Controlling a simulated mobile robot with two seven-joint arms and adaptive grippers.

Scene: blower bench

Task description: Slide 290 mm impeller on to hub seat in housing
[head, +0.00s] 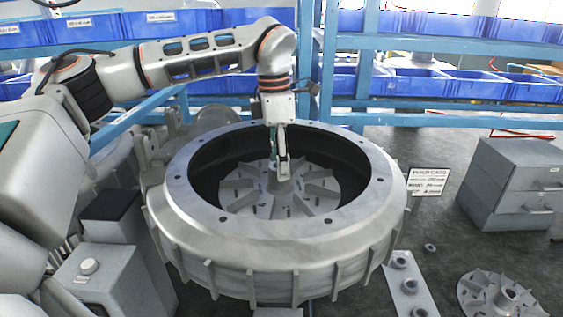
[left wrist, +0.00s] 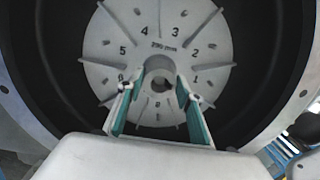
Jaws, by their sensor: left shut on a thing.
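The grey 290 mm impeller (head: 255,205), a disc with radial vanes, lies level inside the round opening of the large grey housing (head: 180,225). In the left wrist view the impeller (left wrist: 110,50) shows "290 mm" and numbers between its vanes. My left gripper (head: 280,172) reaches down into the opening and is shut on the impeller's central boss; its fingers (left wrist: 156,86) stand on either side of the boss in the left wrist view. The hub seat is hidden under the impeller, so I cannot tell whether the impeller rests on it. My right gripper is not in view.
A smaller finned impeller (head: 499,296), a plate with holes (head: 407,284) and a small ring (head: 430,248) lie at right. A label card (head: 428,181) and grey drawer cabinet (head: 515,185) stand behind them. Blue shelves with bins (head: 425,84) line the back.

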